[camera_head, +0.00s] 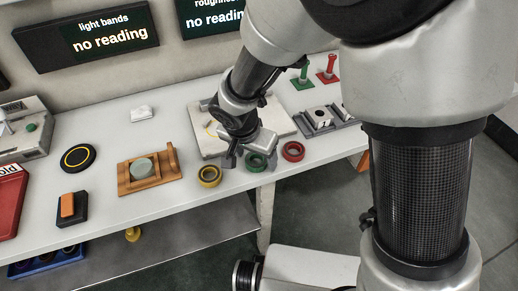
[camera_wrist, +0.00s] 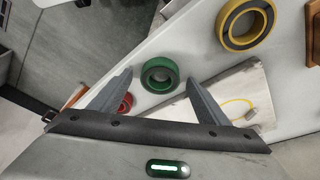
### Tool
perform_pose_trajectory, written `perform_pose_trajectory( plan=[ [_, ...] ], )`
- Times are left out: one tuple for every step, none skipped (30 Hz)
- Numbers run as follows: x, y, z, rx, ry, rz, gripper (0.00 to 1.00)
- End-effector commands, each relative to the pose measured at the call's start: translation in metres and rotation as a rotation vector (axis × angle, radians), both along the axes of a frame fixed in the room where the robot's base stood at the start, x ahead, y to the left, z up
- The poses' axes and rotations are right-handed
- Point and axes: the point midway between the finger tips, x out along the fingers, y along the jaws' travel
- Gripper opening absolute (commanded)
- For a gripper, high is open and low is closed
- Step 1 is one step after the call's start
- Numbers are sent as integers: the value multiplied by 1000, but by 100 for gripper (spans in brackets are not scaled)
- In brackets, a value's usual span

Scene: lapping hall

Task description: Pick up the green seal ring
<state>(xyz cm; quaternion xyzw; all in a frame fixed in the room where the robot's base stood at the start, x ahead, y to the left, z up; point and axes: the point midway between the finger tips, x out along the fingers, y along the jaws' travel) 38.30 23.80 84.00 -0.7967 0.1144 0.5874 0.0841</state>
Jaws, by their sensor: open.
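The green seal ring (camera_head: 257,162) lies flat on the white bench near its front edge, between a yellow ring (camera_head: 209,175) and a red ring (camera_head: 293,151). In the wrist view the green ring (camera_wrist: 160,75) shows whole, just beyond and between my two fingers. My gripper (camera_head: 243,158) is open above the bench, close to the ring; in the wrist view my gripper (camera_wrist: 163,85) has its fingers spread and nothing between them. The red ring is partly hidden by a finger in the wrist view.
A light plate (camera_head: 275,118) lies behind the rings, under my arm. An orange wooden fixture (camera_head: 170,178) with a grey disc stands to the left. Green (camera_head: 302,74) and red (camera_head: 328,68) posts and a metal block fixture (camera_head: 318,122) are at the right. The bench front edge is close to the rings.

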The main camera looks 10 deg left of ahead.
Motion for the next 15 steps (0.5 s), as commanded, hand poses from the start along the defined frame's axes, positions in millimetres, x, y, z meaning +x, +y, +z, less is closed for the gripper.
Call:
perform_pose_trajectory(
  plan=[
    [0,0,0,0,0,-1,70],
    [0,0,1,0,0,-1,70],
    [0,0,1,0,0,-1,70],
    [0,0,1,0,0,-1,68],
    [0,0,1,0,0,-1,63],
    [0,0,1,0,0,-1,56],
    [0,0,1,0,0,-1,51],
    [0,0,1,0,0,-1,46],
    [0,0,1,0,0,-1,39],
    [0,0,1,0,0,-1,34],
    [0,0,1,0,0,-1,29],
    [0,0,1,0,0,-1,24],
    [0,0,1,1,0,-1,24],
    [0,0,1,0,0,-1,24],
    [0,0,1,0,0,-1,24]
  ],
)
